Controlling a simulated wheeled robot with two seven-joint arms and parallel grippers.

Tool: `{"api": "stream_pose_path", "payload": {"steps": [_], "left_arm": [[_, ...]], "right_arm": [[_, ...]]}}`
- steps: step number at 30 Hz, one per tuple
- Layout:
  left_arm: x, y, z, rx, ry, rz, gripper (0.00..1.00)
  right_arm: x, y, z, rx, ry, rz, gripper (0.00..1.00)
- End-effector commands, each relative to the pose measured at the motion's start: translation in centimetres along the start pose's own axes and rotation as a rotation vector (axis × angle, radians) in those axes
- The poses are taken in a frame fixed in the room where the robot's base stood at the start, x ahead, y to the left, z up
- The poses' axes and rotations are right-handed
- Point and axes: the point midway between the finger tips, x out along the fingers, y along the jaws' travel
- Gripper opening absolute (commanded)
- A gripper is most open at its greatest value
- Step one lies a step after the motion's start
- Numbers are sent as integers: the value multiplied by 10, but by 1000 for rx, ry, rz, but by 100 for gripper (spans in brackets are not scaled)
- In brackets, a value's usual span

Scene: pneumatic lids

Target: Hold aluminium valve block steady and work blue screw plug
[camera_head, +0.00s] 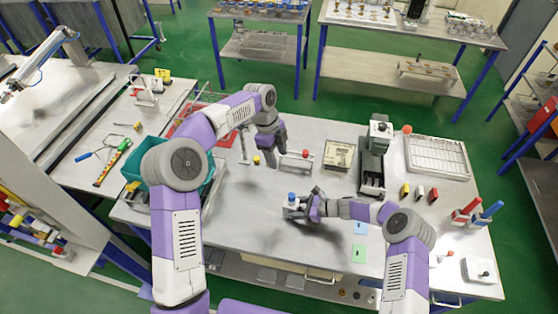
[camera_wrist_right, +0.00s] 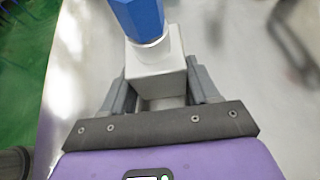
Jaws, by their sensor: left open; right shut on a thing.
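The aluminium valve block (camera_head: 291,207) is a small light grey cube near the middle of the bench in the head view. The blue screw plug (camera_head: 292,195) stands upright on its top. My right gripper (camera_head: 303,208) is shut on the block from the right. In the right wrist view the block (camera_wrist_right: 157,82) sits between the two grey fingers of my right gripper (camera_wrist_right: 158,88), and the blue plug (camera_wrist_right: 138,18) shows a faceted head above a pale collar. My left gripper (camera_head: 272,160) is open, apart from the block, behind it and to its left, pointing down.
A small stand with a red knob (camera_head: 296,160) is beside my left gripper. A teal bin (camera_head: 150,155) is at the left, partly behind my left arm. A grey press-like device (camera_head: 373,160) and a pale tray (camera_head: 436,156) stand at the right. Bare bench surrounds the block's front.

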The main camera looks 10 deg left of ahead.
Motion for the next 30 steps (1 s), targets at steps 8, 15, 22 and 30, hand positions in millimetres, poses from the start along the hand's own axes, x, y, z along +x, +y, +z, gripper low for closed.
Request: {"api": "stream_pose_path", "payload": {"steps": [8, 15, 22, 30], "left_arm": [[0, 0, 0, 0, 0, 0, 56], [0, 0, 0, 0, 0, 0, 56], [0, 0, 0, 0, 0, 0, 56], [0, 0, 0, 0, 0, 0, 56]], "right_arm": [[0, 1, -2, 1, 3, 1, 62], [0, 0, -1, 0, 1, 1, 90], [-1, 0, 0, 0, 1, 0, 90], [-37, -1, 0, 1, 1, -4, 90]]}}
